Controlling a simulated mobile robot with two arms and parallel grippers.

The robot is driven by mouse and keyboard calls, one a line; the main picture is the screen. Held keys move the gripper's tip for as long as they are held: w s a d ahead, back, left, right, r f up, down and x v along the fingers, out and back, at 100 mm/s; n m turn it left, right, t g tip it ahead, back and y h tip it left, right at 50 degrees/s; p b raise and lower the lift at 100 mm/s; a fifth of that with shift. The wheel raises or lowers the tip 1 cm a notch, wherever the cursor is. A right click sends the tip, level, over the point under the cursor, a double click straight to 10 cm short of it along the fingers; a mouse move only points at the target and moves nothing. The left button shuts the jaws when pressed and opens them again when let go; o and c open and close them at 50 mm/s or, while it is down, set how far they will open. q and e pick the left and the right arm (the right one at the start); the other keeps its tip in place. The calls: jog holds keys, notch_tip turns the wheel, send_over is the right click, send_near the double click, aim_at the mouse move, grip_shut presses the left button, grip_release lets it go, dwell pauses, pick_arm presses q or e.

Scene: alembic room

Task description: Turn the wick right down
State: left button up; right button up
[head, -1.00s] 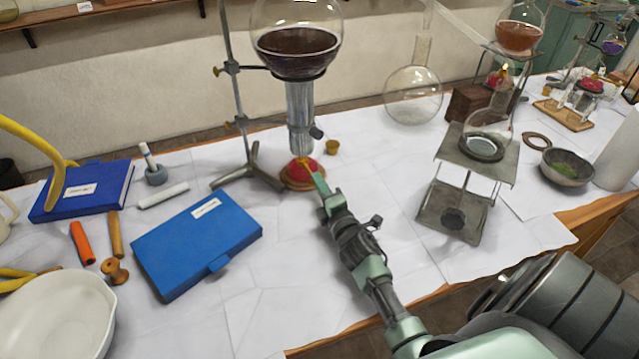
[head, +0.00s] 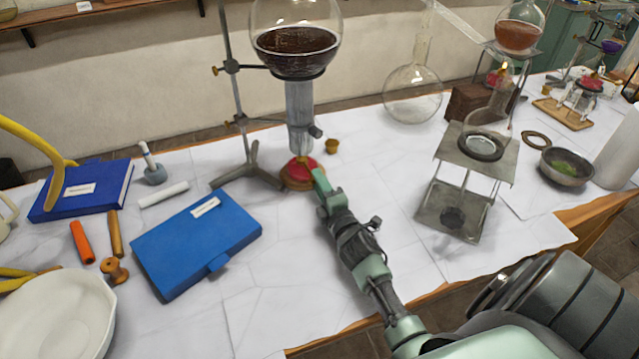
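A red spirit burner (head: 302,172) on a round wooden base stands under the large round flask (head: 295,45) of dark liquid, below the flask's grey metal sleeve. My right gripper (head: 318,178) reaches in from the lower right, its tip at the burner's front right side. The fingers are small here and overlap the burner, so I cannot tell whether they are open or shut on a wick knob. The wick and any flame are not clear in this view. My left gripper is not in view.
A metal stand (head: 250,165) with a tripod foot is just left of the burner. A small brass cup (head: 332,146) is close on its right. A blue case (head: 197,243) lies front left. White paper between is clear.

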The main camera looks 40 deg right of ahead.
jog(key=v, duration=0.7)
jog(key=shift+s+b, duration=0.35)
jog(key=shift+s, duration=0.05)
